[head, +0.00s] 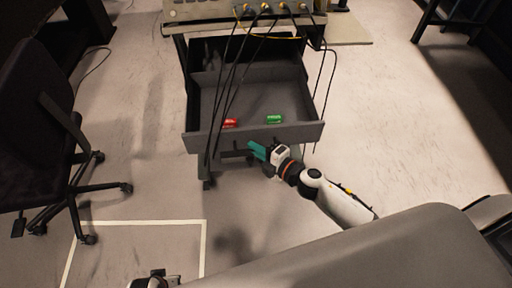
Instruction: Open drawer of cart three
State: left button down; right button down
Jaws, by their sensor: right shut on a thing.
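The cart (247,24) stands upper centre in the head view, with its grey drawer (300,133) pulled well out toward me. A red item (230,122) and a green item (274,119) lie inside, near the drawer's front wall. My right gripper (256,149), with teal fingers, is at the lower edge of the drawer front, shut on its handle. The handle is mostly hidden by the fingers. A small part of my left arm's end (154,279) shows at the bottom edge; its jaws cannot be made out.
Several black cables (226,80) hang from the cart top across the drawer. A black office chair (45,130) stands at the left. White tape (150,222) marks the floor at lower left. The floor (400,130) right of the cart is clear.

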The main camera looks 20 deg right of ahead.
jog(key=c, duration=1.5)
grip_release()
jog(key=shift+c, duration=0.2)
pick_arm(q)
jog(key=shift+s+f, duration=0.15)
jog(key=shift+f, duration=0.3)
pick_arm(e)
jog(key=v, duration=1.2)
pick_arm(q)
jog(key=shift+d+r, duration=0.1)
jog(key=shift+r, duration=0.05)
